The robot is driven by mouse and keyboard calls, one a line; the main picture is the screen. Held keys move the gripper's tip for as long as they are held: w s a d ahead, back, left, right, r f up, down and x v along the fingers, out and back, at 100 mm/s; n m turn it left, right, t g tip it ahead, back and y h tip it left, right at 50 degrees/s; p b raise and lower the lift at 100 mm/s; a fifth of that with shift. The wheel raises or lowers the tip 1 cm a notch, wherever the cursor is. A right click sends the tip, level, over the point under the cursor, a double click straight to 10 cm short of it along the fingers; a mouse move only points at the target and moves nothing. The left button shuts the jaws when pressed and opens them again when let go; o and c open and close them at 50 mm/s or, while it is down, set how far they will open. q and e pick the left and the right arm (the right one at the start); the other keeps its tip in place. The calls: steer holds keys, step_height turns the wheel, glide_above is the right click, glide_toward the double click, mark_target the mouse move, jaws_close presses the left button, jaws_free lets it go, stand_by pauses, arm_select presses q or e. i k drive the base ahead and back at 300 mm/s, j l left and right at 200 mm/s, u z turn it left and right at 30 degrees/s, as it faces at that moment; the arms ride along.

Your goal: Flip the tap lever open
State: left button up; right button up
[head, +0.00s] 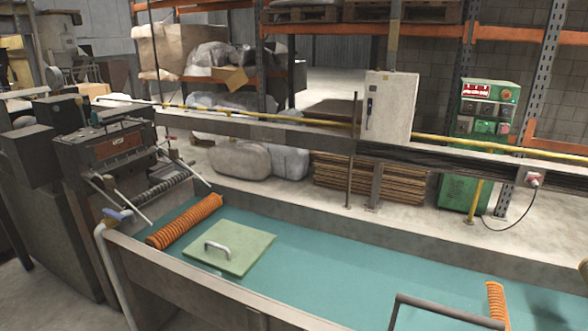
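The tap lever (118,214) is a small blue handle at the left, near the end of the basin. It sits by the top of a pale bent pipe (108,262) that runs down outside the basin's front left corner. The lever looks roughly level, pointing right; its exact angle is hard to tell at this size. Neither my left nor my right gripper shows in the head view.
The long teal-floored basin (350,280) holds a green lid with a handle (228,248) and ribbed orange tubes (184,221) (496,304). A dark machine (110,150) with rods stands behind the lever. A grey bar frame (445,309) rises at the front right.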

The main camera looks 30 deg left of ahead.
mark_target(108, 213)
steer(key=u, duration=2)
steer(key=i+j+u, duration=0.1)
steer(key=u, duration=0.35)
steer(key=i+u, duration=0.15)
steer(key=u, duration=0.3)
